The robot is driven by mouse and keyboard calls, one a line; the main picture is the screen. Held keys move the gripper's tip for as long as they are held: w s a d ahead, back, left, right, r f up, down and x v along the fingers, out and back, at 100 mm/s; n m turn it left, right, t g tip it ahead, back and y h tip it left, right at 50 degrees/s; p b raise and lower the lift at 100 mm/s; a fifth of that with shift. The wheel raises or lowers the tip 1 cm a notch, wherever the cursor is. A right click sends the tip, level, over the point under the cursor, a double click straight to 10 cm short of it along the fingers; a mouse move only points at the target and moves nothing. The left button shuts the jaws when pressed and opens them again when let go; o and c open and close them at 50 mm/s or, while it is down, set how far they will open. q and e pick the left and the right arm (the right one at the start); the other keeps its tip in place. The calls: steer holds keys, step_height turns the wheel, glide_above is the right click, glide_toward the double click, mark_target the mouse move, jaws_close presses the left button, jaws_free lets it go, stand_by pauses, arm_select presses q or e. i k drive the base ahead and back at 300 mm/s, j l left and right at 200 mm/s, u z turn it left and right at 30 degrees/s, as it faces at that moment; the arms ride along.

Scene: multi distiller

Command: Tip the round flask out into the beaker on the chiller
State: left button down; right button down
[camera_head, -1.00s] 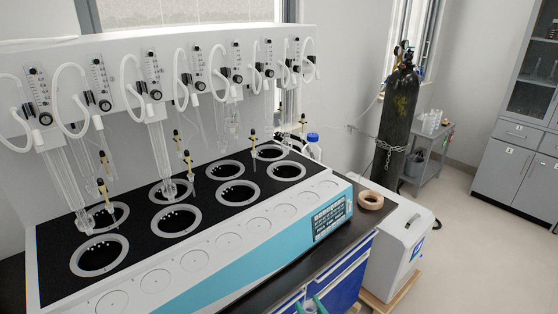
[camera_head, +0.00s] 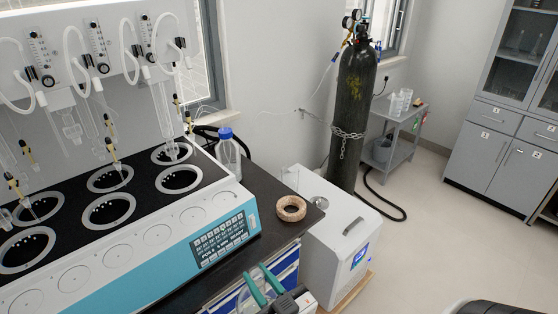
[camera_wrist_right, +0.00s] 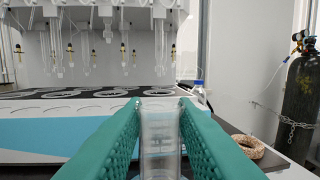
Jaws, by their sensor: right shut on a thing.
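My right gripper (camera_head: 262,283) shows its green fingers at the bottom of the head view, in front of the bench edge. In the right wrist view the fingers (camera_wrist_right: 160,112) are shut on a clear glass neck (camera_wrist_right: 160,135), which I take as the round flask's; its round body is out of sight. The chiller (camera_head: 330,262) is the white box on the floor right of the bench. My left gripper is not in view.
A cork ring (camera_head: 291,208) lies empty on the dark bench by the chiller. The multi distiller (camera_head: 125,235) fills the left. A blue-capped bottle (camera_head: 228,152) stands behind it. A chained black gas cylinder (camera_head: 355,110) stands behind the chiller.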

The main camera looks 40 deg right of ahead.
mark_target(289, 173)
steer(key=l+u, duration=0.15)
steer(key=l, duration=0.3)
steer(key=l+u, duration=0.15)
steer(key=l, duration=0.25)
steer(key=k+l+u, duration=0.15)
steer(key=l, duration=0.3)
steer(key=k+l+u, duration=0.1)
steer(key=l, duration=0.3)
steer(key=k+l+u, duration=0.15)
steer(key=l, duration=0.25)
steer(key=l+u, duration=0.15)
steer(key=l, duration=0.3)
steer(key=l+u, duration=0.1)
steer(key=l, duration=0.25)
steer(key=k+l, duration=0.15)
steer(key=l, duration=0.25)
steer(key=k+l+u, duration=0.15)
steer(key=l, duration=0.2)
steer(key=l+u, duration=0.1)
steer(key=l, duration=0.25)
steer(key=k+l, duration=0.15)
steer(key=l, duration=0.2)
steer(key=i, duration=0.35)
steer(key=j+u, duration=0.05)
steer(key=j, duration=0.05)
